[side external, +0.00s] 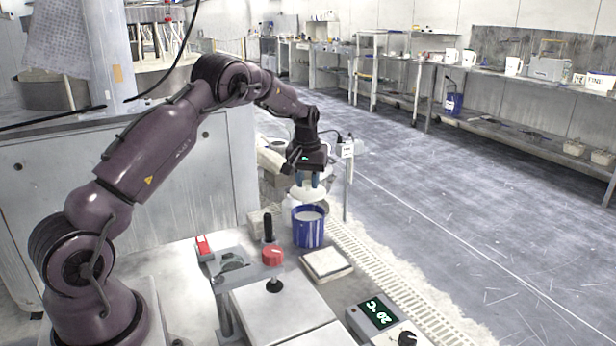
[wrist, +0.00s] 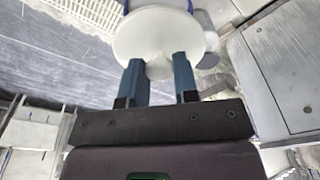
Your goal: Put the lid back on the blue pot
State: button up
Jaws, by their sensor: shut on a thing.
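The blue pot (side external: 308,232) stands upright on the bench in the side view, open at the top with something white inside. The white round lid (side external: 309,194) is above the pot's rim, with a small gap showing between them. My gripper (side external: 308,180) points down and is shut on the lid's top. In the wrist view, the blue fingers of my gripper (wrist: 160,72) close on the middle of the lid (wrist: 158,32). The lid hides most of the pot there; only bits of blue show at the top edge.
A red-topped thing (side external: 272,255) with a black handle stands left of the pot. A pale square block (side external: 326,263) lies in front of it. A temperature display (side external: 374,312) sits at the front right. A thin upright post (side external: 347,180) stands right of my gripper.

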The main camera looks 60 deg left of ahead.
aim_at(308, 191)
jog(key=shift+f, duration=2.55)
jog(key=shift+f, duration=0.15)
dwell(0.3)
jog(key=o, duration=1.5)
jog(key=shift+c, duration=0.2)
jog(key=shift+r, duration=3.55)
grip_shut()
